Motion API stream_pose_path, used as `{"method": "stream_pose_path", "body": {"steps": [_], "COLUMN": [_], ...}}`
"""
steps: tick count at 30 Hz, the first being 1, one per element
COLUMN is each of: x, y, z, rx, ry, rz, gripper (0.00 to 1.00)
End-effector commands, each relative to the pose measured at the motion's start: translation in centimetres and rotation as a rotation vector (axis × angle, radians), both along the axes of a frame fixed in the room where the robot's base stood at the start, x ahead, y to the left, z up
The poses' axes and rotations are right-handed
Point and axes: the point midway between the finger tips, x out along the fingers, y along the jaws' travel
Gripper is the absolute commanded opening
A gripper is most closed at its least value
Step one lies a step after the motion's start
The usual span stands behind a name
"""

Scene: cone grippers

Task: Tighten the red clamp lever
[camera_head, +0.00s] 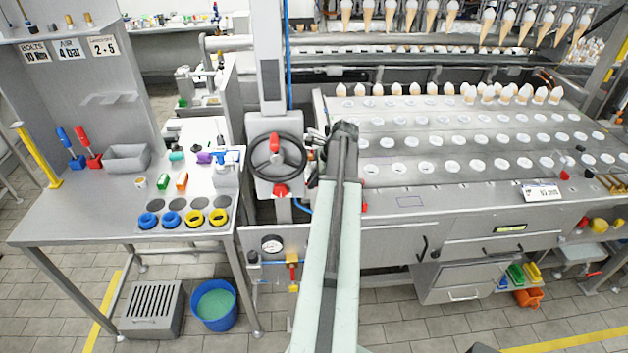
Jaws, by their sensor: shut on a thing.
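A black handwheel (256,146) is mounted on a grey box on the column left of the conveyor. A red lever-like part (274,143) shows at its hub, and a red knob (281,190) sits at the box's lower edge. I cannot tell for certain which red part is the clamp lever. My gripper (313,142) is at the right side of the handwheel and appears shut on its rim. The end of my arm partly hides the fingers and the contact. Both red parts are left of my gripper, apart from it.
A grey workbench (90,225) with tools and coloured rings stands at left. The conveyor (480,185) with rows of cone holders fills the right. A pressure gauge (272,244) and a red-and-yellow valve (292,270) sit below the handwheel. A blue bucket (214,312) stands on the floor.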

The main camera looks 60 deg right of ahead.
Motion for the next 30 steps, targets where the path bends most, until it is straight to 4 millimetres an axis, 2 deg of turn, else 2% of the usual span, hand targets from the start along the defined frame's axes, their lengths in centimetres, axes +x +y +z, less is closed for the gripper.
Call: {"method": "stream_pose_path", "body": {"steps": [5,6,8,9,20,23,30], "x": [0.1,0.1,0.1,0.1,-0.1,-0.5,-2.2], "y": [0.0,0.0,0.0,0.0,-0.1,-0.1,-0.3], "z": [0.0,0.0,0.0,0.0,0.5,1.6,5.9], "rx": [-0.001,-0.001,-0.001,-0.001,0.0,0.0,0.0], "ry": [-0.003,-0.003,-0.003,-0.003,-0.002,-0.002,-0.002], "rz": [0.001,0.001,0.001,0.001,-0.001,-0.002,-0.001], "gripper": [0.0,0.15,0.32,0.34,0.34,0.34,0.34]}}
